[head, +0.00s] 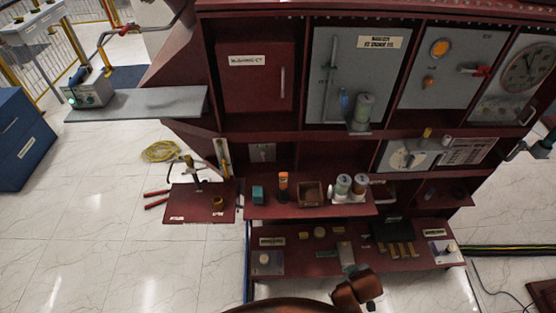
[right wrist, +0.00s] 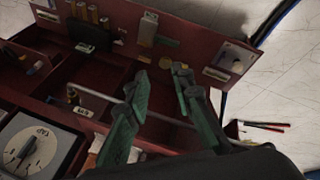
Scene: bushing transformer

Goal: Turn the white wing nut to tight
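I cannot make out a clear white wing nut. In the head view a small pale knob sits on a light plate (head: 267,263) at the lower left of the bottom shelf, and another sits on a light plate (head: 440,252) at its right end. The left plate also shows in the right wrist view (right wrist: 238,56), at the upper right. My right gripper (right wrist: 161,77) shows in the right wrist view with its two green fingers apart and nothing between them. It hangs over the dark red cabinet, apart from that plate. My left gripper is not in view.
The dark red cabinet (head: 340,233) carries spools (head: 350,185), an open box (head: 310,193) and small parts. A dial panel (head: 410,155) is at the right. A side tray (head: 200,205) juts left. A pale rod (right wrist: 95,95) runs close to my right fingers.

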